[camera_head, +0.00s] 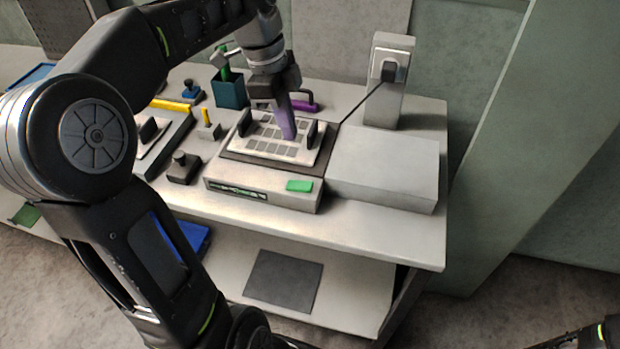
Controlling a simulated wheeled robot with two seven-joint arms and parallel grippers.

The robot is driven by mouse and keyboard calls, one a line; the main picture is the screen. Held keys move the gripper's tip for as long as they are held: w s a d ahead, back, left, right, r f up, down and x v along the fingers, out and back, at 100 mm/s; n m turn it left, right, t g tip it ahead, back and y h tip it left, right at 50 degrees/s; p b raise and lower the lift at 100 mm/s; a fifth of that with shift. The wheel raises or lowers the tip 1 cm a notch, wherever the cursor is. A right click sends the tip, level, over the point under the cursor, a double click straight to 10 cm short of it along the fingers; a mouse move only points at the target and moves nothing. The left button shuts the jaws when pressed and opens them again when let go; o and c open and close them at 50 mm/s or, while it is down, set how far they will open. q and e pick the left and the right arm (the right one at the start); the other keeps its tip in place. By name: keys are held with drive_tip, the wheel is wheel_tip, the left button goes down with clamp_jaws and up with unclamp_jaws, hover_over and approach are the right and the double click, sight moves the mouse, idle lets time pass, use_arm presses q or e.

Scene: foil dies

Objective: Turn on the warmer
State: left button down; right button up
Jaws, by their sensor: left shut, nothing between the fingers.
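The warmer (221,187) is a low grey box on the table, with a dark top plate, a display strip and a green button (299,186) on its front right. A pale plate (262,153) with a grid of dark squares and two black upright grips lies on top. My left gripper (288,137) is shut and points down over this plate, behind the green button and apart from it. Its purple fingertips are at or just above the grid; I cannot tell if they touch. My right gripper is out of view.
A grey box (385,165) stands right of the warmer. Behind it, a post (384,112) holds a black plug (389,70) with a cable. Left are a dark stamp (183,168), a teal holder (229,92) and a yellow-handled tool. The tabletop before the warmer is clear.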

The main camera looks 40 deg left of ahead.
use_arm(q)
drive_tip(key=b, duration=0.6)
approach(306, 186)
drive_tip(key=x, duration=0.5)
drive_tip(key=shift+f+p, duration=0.3)
drive_tip(key=shift+p, duration=0.1)
drive_tip(key=shift+d+f, duration=0.1)
drive_tip(key=shift+f, duration=0.5)
